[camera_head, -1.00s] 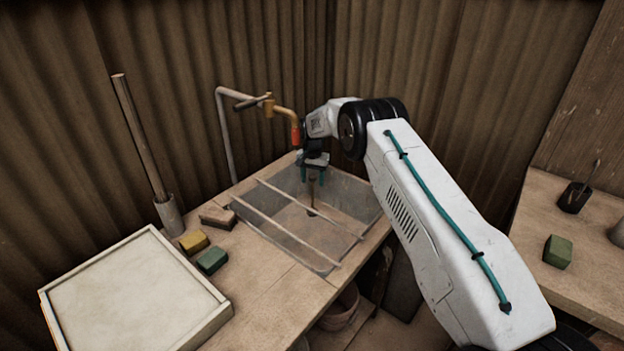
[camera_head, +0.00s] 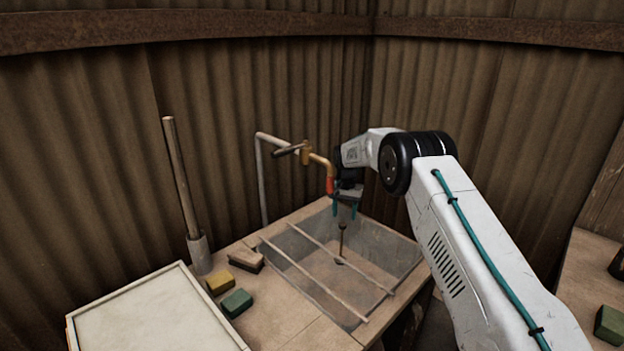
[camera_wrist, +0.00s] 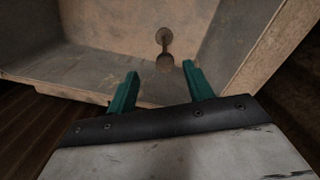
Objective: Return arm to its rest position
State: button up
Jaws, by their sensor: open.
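My gripper (camera_head: 344,210) hangs above the far end of the sink basin (camera_head: 397,262), close to the tap (camera_head: 318,158). Its two teal fingers point down, apart, with nothing between them. The wrist view also shows my gripper (camera_wrist: 161,88) open and empty. Below it in that view lies the basin (camera_wrist: 110,30), with a thin upright rod on a round base (camera_wrist: 163,40) on its floor. In the head view the rod (camera_head: 341,245) stands just below the fingers, apart from them. My arm reaches in from the lower right, bent at the black joint.
Two bars (camera_head: 310,277) cross the basin. A brush (camera_head: 246,259), yellow block (camera_head: 220,282) and green block (camera_head: 237,302) lie left of it. A framed tray (camera_head: 150,318) is at front left, and a pole stands in a holder (camera_head: 200,254). Corrugated walls (camera_head: 90,150) close in behind.

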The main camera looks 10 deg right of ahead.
jog(key=s+d+r+n+g, duration=0.1)
jog(key=s+r, duration=0.6)
jog(key=s, duration=0.4)
jog(key=s+r+n, duration=0.2)
jog(key=s+r, duration=0.6)
jog(key=s, duration=0.3)
jog(key=s+d+r+n+g, duration=0.1)
jog(key=s+r, duration=0.6)
jog(key=s, duration=0.4)
jog(key=s+r+t, duration=0.1)
jog(key=s+r, duration=0.2)
jog(key=s, duration=1.1)
jog(key=s+r+n+t, duration=0.1)
jog(key=s+r, duration=0.3)
jog(key=s, duration=1)
jog(key=shift+s+d+r+t, duration=0.15)
jog(key=shift+d+t, duration=0.25)
jog(key=shift+t, duration=0.4)
